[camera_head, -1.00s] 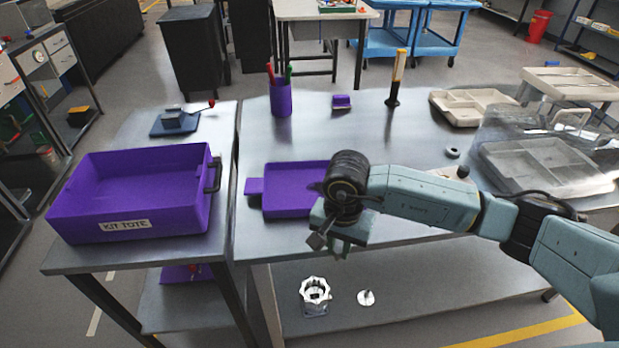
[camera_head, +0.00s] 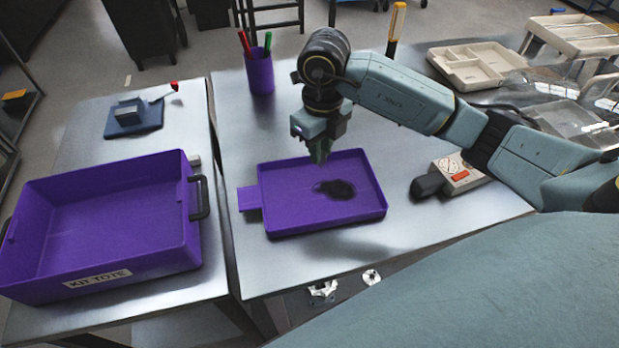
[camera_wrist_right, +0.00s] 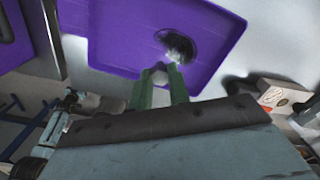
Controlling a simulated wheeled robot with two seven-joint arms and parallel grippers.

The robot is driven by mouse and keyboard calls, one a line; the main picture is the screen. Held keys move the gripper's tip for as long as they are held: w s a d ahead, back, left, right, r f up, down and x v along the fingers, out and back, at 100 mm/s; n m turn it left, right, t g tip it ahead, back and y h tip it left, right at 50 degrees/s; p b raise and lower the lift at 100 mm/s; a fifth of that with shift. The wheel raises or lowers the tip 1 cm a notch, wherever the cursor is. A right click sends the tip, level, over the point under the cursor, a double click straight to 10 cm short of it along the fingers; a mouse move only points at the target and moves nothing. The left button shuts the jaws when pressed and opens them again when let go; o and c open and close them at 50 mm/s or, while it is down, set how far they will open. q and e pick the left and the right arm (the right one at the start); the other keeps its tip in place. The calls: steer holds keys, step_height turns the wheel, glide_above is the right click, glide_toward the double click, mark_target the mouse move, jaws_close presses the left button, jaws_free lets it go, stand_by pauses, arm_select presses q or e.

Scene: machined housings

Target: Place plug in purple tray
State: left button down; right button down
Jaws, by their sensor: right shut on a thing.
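The purple tray (camera_head: 285,208) lies on the right-hand table in the head view, a shallow tray with a tab on its left side. It fills the upper middle of the right wrist view (camera_wrist_right: 115,40). My right gripper (camera_head: 321,157) points down over the back part of the tray, apart from its floor. In the wrist view its green fingers are shut on a small pale grey piece, the plug (camera_wrist_right: 158,76), which is partly hidden by them. My left gripper is not in view.
A purple kit tote (camera_head: 110,215) stands on the left table. A pen cup (camera_head: 260,72) stands behind the tray. A pale box with a red button (camera_head: 460,175) sits right of it. A silver housing (camera_head: 322,290) and a small disc (camera_head: 371,277) show below the table's front edge.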

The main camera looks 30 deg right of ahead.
steer(key=shift+w+f, duration=0.1)
steer(key=shift+f, duration=0.1)
steer(key=shift+m, duration=0.3)
step_height(320, 180, down, 5)
steer(key=shift+f, duration=2.2)
steer(key=shift+f+b, duration=0.2)
steer(key=shift+b, duration=0.1)
steer(key=c, duration=1.3)
jaws_free()
steer(key=shift+r, duration=0.15)
step_height(320, 180, up, 12)
steer(key=shift+r+p, duration=0.1)
steer(key=shift+p, duration=0.2)
